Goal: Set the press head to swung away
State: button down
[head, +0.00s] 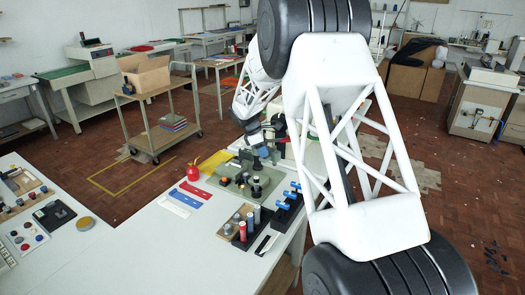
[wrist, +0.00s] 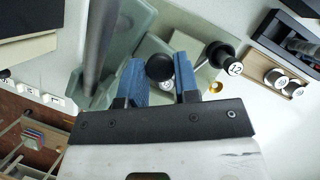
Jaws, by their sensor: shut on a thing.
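The press (wrist: 118,35) is a grey-green machine with an upright column, at the top left of the wrist view. In the head view its green base plate (head: 238,186) lies on the white bench, partly covered by dark parts. My gripper (wrist: 160,68) has its blue fingers on both sides of a round black knob (wrist: 159,67) and is shut on it. The knob seems to belong to the press head; how they join is hidden. In the head view my gripper is small beside the press, and the head's swing position cannot be told.
A black-topped piece marked 12 (wrist: 222,56) stands right of the fingers. A wooden tray of spools (wrist: 262,70) lies further right.

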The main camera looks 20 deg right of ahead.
jog(key=c, duration=0.8)
grip_release()
jog(key=shift+c, duration=0.2)
jog(key=shift+a+r, duration=0.1)
jog(key=shift+r, duration=0.05)
jog(key=v, duration=0.7)
jog(key=shift+r, duration=0.2)
jog(key=shift+s+a+r, duration=0.1)
